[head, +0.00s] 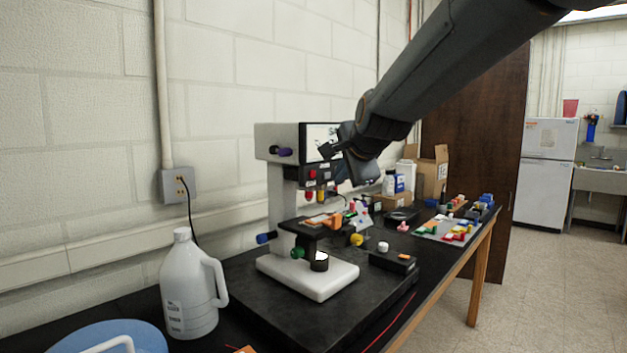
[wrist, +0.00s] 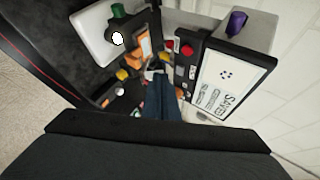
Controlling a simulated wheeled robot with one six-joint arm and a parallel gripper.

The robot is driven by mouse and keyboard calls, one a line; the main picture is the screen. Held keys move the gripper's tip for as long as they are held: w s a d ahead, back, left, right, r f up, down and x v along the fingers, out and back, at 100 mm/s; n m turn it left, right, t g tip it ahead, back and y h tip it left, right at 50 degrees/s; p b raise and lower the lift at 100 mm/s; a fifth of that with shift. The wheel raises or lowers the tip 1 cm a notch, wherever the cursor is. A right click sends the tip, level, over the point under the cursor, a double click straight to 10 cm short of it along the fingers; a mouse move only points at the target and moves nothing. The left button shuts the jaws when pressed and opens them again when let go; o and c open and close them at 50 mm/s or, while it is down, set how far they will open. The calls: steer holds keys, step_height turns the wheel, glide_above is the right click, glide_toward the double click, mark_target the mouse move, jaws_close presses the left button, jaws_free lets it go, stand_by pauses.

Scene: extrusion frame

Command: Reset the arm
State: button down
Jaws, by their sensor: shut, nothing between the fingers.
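My arm reaches in from the upper right in the head view. My gripper (head: 328,150) is beside the upper right part of a white and black microscope-like device (head: 313,287), close to its labelled face. Whether it touches the device cannot be told. The fingers are small and dark in the head view, and they look shut and empty. In the wrist view the device's labelled panel (wrist: 230,85) lies to the right, with a purple knob (wrist: 236,22) and a red knob (wrist: 187,48) near it.
The device stands on a black slab (head: 330,320) on a dark bench. A white jug (head: 189,285) and a blue round thing (head: 112,338) stand at front left. Cardboard boxes (head: 433,172) and a tray of coloured blocks (head: 447,232) are behind. The floor at right is clear.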

stand_by(0.5)
steer(key=s+d+f+n+g+h+b, duration=0.1)
steer(key=s+d+f+n+g, duration=0.15)
steer(key=s+d+f, duration=0.5)
steer(key=s+d+f+n+g+h, duration=0.1)
steer(key=s+d+f+n+g, duration=0.3)
steer(key=f, duration=0.7)
steer(key=s+d+f+n+h+b, duration=0.1)
steer(key=s+d+f+n, duration=0.15)
steer(key=s+f, duration=0.6)
steer(key=s+d+f+n+g, duration=0.3)
steer(key=s+d+f+n, duration=0.1)
steer(key=s+f, duration=0.5)
steer(key=shift+s+d+h+b, duration=0.35)
steer(key=shift+s+d, duration=0.1)
steer(key=shift+s, duration=0.5)
steer(key=shift+r, duration=0.1)
